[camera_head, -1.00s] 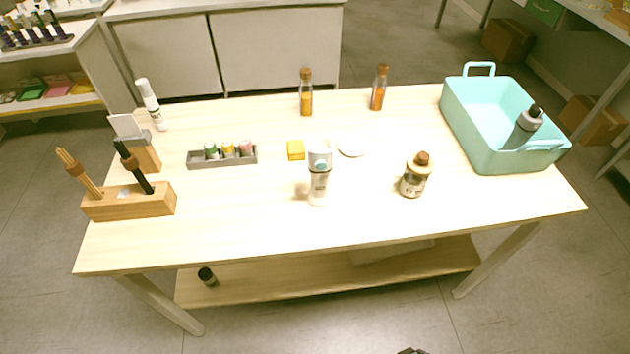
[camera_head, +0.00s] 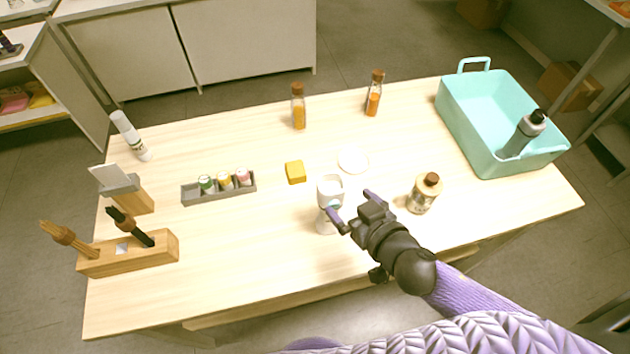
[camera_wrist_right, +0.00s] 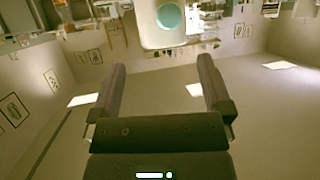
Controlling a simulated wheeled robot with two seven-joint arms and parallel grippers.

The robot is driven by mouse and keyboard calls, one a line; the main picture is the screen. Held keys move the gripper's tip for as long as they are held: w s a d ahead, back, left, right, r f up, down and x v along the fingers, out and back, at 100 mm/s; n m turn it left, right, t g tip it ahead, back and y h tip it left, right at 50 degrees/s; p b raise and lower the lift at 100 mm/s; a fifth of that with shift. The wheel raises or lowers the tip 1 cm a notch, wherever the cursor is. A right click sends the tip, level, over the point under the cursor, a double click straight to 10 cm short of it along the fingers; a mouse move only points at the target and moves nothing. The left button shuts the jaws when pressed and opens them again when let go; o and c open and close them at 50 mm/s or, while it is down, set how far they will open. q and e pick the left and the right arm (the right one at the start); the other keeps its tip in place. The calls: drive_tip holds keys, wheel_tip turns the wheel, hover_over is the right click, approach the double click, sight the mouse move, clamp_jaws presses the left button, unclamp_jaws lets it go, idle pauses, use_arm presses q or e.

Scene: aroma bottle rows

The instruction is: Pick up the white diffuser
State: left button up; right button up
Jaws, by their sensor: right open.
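The white diffuser (camera_head: 329,190) stands upright near the middle of the table, and my right gripper partly covers its lower body in the head view. It also shows in the right wrist view (camera_wrist_right: 163,36) at the top, with a teal disc on it, beyond the fingertips. My right gripper (camera_head: 352,209) is open at its right side, with one finger overlapping its lower body in the picture. In the right wrist view the two fingers (camera_wrist_right: 162,64) are spread with nothing between them. I cannot tell whether they touch the diffuser. My left gripper is not in view.
A brown-capped bottle (camera_head: 424,193) stands right of my gripper. A yellow block (camera_head: 295,172) and a white dish (camera_head: 353,158) lie behind the diffuser. A grey tray (camera_head: 190,198) of small jars is left. A teal basket (camera_head: 470,143) holding a grey bottle stands at the right.

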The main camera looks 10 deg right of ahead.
sight(339, 194)
drive_tip(key=x, duration=0.3)
drive_tip(key=shift+w+a+f+b, duration=0.1)
drive_tip(key=shift+f+b, duration=0.1)
drive_tip(key=shift+b, duration=0.1)
drive_tip(key=b+x, duration=0.1)
drive_tip(key=x, duration=0.4)
drive_tip(key=shift+a+f, duration=0.1)
drive_tip(key=shift+f, duration=0.05)
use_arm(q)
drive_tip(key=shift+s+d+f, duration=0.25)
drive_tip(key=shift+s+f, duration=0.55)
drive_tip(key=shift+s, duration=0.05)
use_arm(e)
drive_tip(key=c, duration=0.5)
clamp_jaws()
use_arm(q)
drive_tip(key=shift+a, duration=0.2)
